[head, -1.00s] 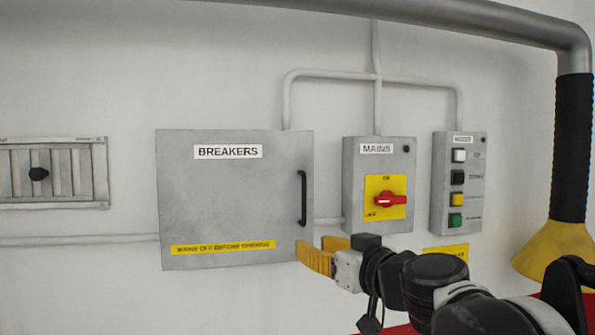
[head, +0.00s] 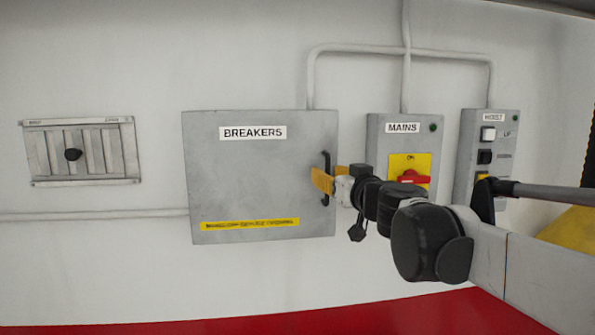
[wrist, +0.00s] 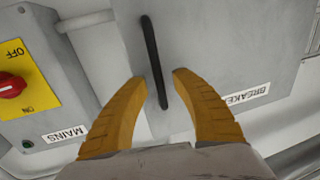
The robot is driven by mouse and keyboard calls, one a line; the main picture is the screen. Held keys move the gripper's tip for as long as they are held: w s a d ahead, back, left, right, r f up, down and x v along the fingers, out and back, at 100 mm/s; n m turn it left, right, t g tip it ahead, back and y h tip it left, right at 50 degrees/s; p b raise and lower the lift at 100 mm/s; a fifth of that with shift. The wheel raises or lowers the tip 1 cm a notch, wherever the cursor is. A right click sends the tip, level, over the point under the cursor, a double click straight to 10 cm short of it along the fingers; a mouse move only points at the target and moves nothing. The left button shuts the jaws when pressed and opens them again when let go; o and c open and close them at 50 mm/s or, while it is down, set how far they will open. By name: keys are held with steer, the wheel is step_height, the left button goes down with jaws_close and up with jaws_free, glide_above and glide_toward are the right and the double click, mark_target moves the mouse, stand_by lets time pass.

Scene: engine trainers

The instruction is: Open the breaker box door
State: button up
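The grey breaker box door (head: 245,180), labelled BREAKERS, is shut on the wall in the head view. Its black vertical bar handle (head: 326,162) is on the door's right side. My gripper (head: 327,181) is at the handle, its yellow fingers partly covering it. In the wrist view, my open gripper (wrist: 158,78) has one finger on each side of the lower part of the handle (wrist: 154,60). Gaps show between the handle and both fingers. How deep the handle sits between them I cannot tell.
The mains box (head: 377,129), with a red rotary switch (head: 413,177), is just right of the door, partly behind my arm. The hoist box (head: 470,150) is farther right. A slatted vent (head: 105,150) is to the left. The wall below the door is clear.

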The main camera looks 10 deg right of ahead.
steer(key=shift+w, duration=0.25)
steer(key=shift+c, duration=0.5)
jaws_close()
steer(key=shift+s, duration=0.1)
